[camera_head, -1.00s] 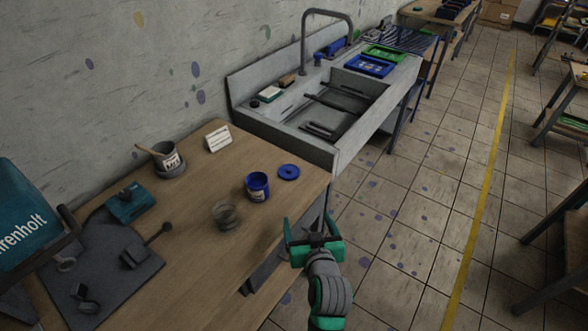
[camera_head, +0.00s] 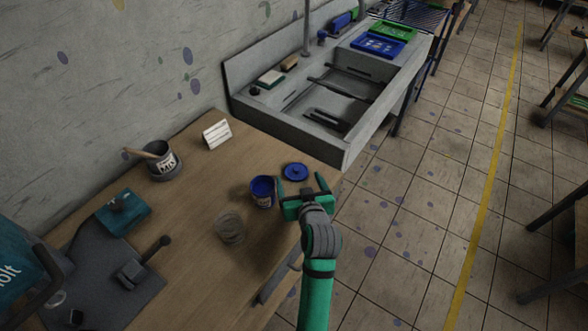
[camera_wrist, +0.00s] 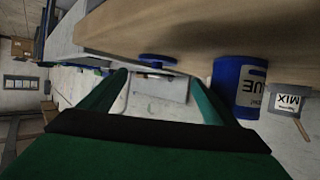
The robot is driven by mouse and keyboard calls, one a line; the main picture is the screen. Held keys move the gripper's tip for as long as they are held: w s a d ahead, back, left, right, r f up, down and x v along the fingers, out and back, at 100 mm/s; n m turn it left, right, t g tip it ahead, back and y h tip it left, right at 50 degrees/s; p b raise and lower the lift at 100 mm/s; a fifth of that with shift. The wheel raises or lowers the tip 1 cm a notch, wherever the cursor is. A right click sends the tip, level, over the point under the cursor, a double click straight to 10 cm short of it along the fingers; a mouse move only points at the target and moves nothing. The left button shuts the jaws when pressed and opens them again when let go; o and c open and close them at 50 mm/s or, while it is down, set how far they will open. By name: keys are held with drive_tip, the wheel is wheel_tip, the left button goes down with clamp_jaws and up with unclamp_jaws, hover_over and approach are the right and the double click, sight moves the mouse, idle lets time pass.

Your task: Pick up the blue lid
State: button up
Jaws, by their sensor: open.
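The blue lid (camera_head: 295,172) is a small round disc with a knob, lying flat near the table's far right corner. In the wrist view the lid (camera_wrist: 158,60) shows edge-on, ahead of the fingers. My gripper (camera_head: 302,186) is open and empty at the table's right edge, on the near side of the lid and apart from it. In the wrist view its two green fingers (camera_wrist: 160,88) are spread wide. The blue paint tin (camera_head: 262,191) stands upright, just left of my gripper; its label shows in the wrist view (camera_wrist: 240,86).
A glass jar (camera_head: 230,228) stands near the tin. A grey MIX pot (camera_head: 163,161) with a stick and a white card (camera_head: 217,134) stand farther back on the wooden table (camera_head: 195,205). The sink (camera_head: 345,150) adjoins the table's far end.

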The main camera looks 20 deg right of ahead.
sight(297, 169)
drive_tip(key=shift+w+d+f, duration=0.25)
drive_tip(key=shift+w+d, duration=0.05)
drive_tip(key=shift+d, duration=0.15)
drive_tip(key=shift+x, duration=2.75)
drive_tip(key=shift+r, duration=0.1)
drive_tip(key=shift+c, duration=0.6)
drive_tip(key=c, duration=0.9)
